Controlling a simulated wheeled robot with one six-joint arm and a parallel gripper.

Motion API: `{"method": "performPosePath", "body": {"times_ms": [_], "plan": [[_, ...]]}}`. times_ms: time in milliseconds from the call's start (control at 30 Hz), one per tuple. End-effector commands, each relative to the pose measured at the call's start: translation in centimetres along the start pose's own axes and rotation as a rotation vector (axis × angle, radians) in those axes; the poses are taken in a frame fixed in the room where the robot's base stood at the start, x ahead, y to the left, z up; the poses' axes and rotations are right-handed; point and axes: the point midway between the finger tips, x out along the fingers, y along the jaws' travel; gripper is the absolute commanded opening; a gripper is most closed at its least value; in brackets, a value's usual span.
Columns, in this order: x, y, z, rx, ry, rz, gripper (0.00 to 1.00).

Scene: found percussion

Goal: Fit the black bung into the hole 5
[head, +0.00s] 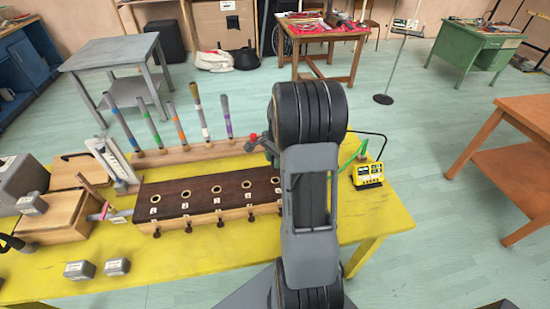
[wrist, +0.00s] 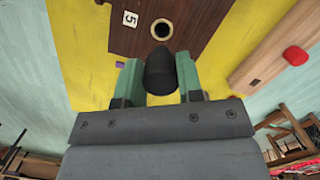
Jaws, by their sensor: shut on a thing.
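My gripper (wrist: 158,64) has green fingers, shut on the sides of the black bung (wrist: 161,78) in the wrist view. Hole 5 (wrist: 162,29) is a dark opening with a pale ring, just beyond the bung's tip in that picture. A white label (wrist: 131,19) reading 5 is left of it. Bung and hole show apart in the picture; the height of the gap cannot be told.
The yellow table (head: 375,215) carries a rack (head: 190,153) of coloured sticks behind the board. Its red knob (wrist: 295,55) shows right in the wrist view. A yellow device (head: 368,175) stands to the right; grey blocks (head: 117,267) lie front left.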

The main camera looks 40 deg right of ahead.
Motion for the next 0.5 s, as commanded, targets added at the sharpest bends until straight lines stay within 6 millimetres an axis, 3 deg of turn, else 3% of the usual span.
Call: {"method": "performPosePath", "body": {"times_ms": [500], "plan": [[4.5,0.0,-0.5,-0.002,-0.001,0.001,0.11]]}}
